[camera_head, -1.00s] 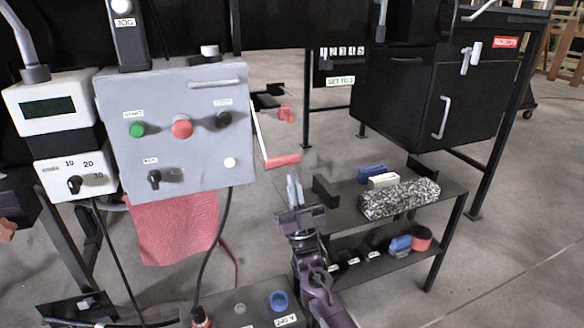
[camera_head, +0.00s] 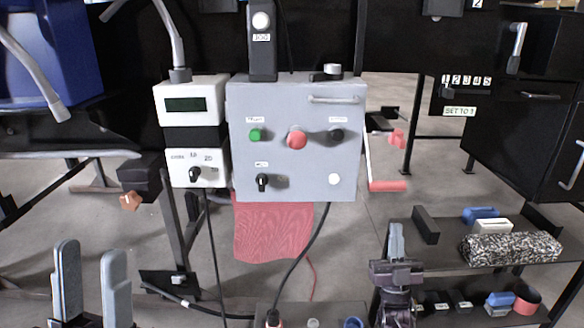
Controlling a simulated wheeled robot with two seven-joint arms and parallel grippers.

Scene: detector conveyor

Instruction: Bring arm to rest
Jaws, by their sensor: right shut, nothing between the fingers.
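My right gripper (camera_head: 396,228) points up at the lower right, in front of the shelf. Its fingers are together with nothing between them. My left gripper (camera_head: 91,248) shows at the lower left edge of the view. Its two grey fingers stand apart and nothing shows between them. Neither gripper is seen touching anything.
The grey control box (camera_head: 293,180) with several buttons stands in the middle, beside a white display unit (camera_head: 195,103). A red cloth (camera_head: 262,245) hangs below it. The shelf (camera_head: 440,262) at right holds a speckled block (camera_head: 511,247). A red-handled crank (camera_head: 388,186) juts out right of the box.

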